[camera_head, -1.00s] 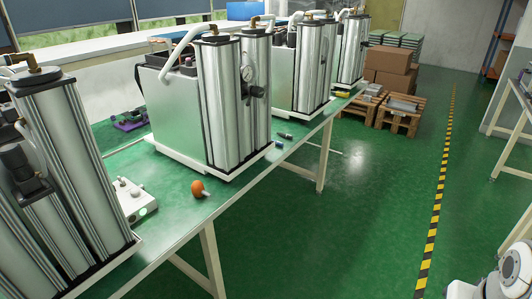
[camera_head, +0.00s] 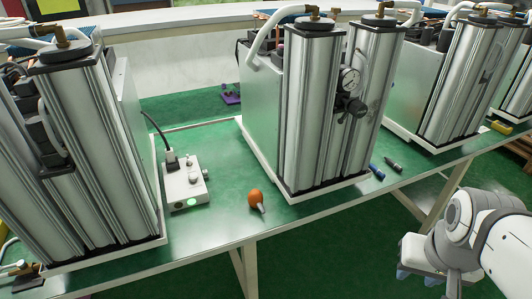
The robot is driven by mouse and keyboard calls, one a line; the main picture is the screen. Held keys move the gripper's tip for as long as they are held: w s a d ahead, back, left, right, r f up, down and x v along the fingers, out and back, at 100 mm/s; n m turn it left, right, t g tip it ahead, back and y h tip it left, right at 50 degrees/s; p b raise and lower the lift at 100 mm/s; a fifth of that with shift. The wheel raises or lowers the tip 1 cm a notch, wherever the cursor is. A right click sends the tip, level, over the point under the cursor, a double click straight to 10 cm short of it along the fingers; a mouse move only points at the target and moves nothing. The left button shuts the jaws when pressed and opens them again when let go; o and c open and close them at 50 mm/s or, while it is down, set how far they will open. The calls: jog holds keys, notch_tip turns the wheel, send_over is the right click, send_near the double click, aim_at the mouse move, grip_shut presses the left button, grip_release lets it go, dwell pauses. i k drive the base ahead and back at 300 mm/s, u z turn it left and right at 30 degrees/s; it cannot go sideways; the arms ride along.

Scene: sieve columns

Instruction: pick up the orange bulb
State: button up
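The orange bulb (camera_head: 256,197) lies on the green table top near its front edge, with a short pale tip pointing down toward the edge. It sits between a white switch box and the middle sieve column unit. Part of my arm shows at the lower right, and my gripper (camera_head: 428,275) hangs at its end, in front of the table and well to the right of the bulb. Bluish finger parts show at its lower end, but their opening cannot be made out. The gripper is not touching the bulb.
A white switch box (camera_head: 185,184) with a plug and green light stands left of the bulb. Tall metal column units stand at left (camera_head: 85,150), middle (camera_head: 318,110) and right (camera_head: 450,80). Dark blue small items (camera_head: 376,170) lie right of the middle unit. Open floor (camera_head: 340,255) lies before the table.

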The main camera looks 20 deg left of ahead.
aim_at(255, 197)
jog(key=u, duration=0.75)
jog(key=i, duration=1.05)
jog(key=u, duration=0.6)
jog(key=k, duration=0.85)
jog(key=u, duration=0.15)
jog(key=i, duration=0.9)
jog(key=z, duration=0.05)
